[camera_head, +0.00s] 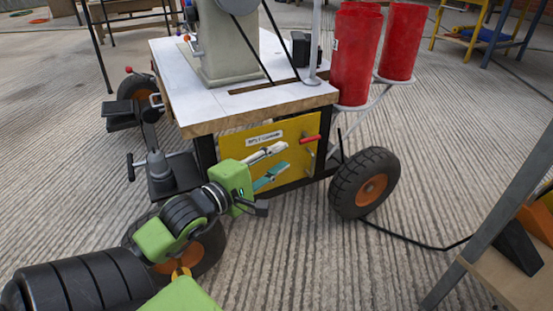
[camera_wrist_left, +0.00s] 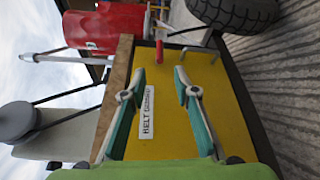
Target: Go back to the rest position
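My left gripper (camera_head: 285,157) is open in front of the yellow panel (camera_head: 229,144) on the side of the wheeled machine cart. Its two fingers stand apart with nothing between them, and the left wrist view shows the same gap (camera_wrist_left: 160,73) against the panel (camera_wrist_left: 170,128). The red-handled lever (camera_head: 307,139) on the panel lies just beyond the fingertips; it also shows in the left wrist view (camera_wrist_left: 159,52). The fingers appear clear of it. My right gripper is in neither view.
The cart has a white top (camera_head: 180,74) and a large black tyre (camera_head: 352,190). Red cylinders (camera_head: 356,55) stand at its right. A black cable (camera_head: 420,243) crosses the floor toward a bench (camera_head: 500,278) at the lower right. Grooved floor (camera_head: 300,265) in front is clear.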

